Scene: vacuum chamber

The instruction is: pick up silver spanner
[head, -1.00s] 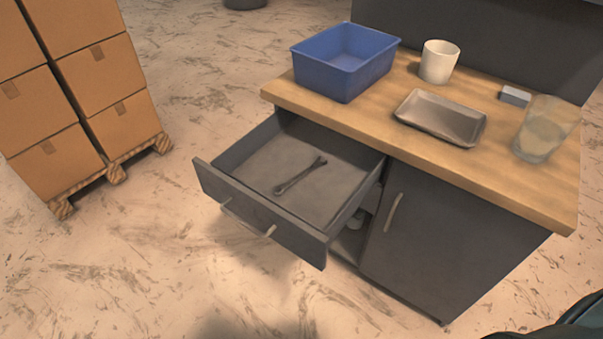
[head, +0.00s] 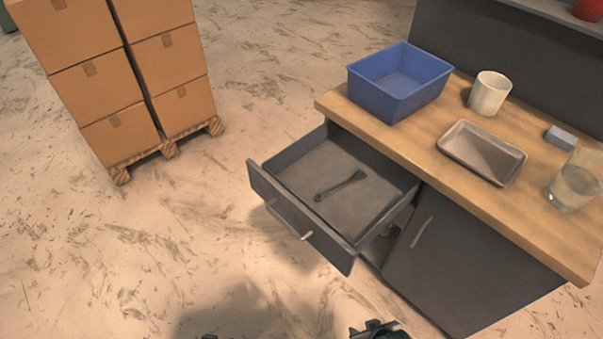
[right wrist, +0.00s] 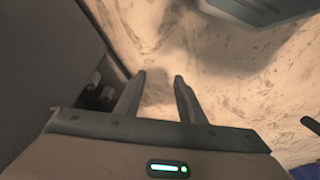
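The silver spanner (head: 341,186) lies flat in the open drawer (head: 313,213) of the dark cabinet. It shows dark grey in the head view and nothing covers it. My right gripper (head: 378,328) shows at the bottom edge of the head view, nearer to me than the drawer and apart from it. In the right wrist view its two fingers (right wrist: 160,80) stand apart with only floor visible between them. A small dark part at the bottom edge of the head view, left of the right gripper, is too little to identify, so my left gripper is not clearly seen.
The wooden worktop (head: 425,147) carries a blue bin (head: 398,97), a white mug (head: 489,93), a metal tray (head: 481,152), a small grey block (head: 561,137) and a glass (head: 573,186). Stacked cardboard boxes (head: 113,131) stand on a pallet at left. Floor before the drawer is clear.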

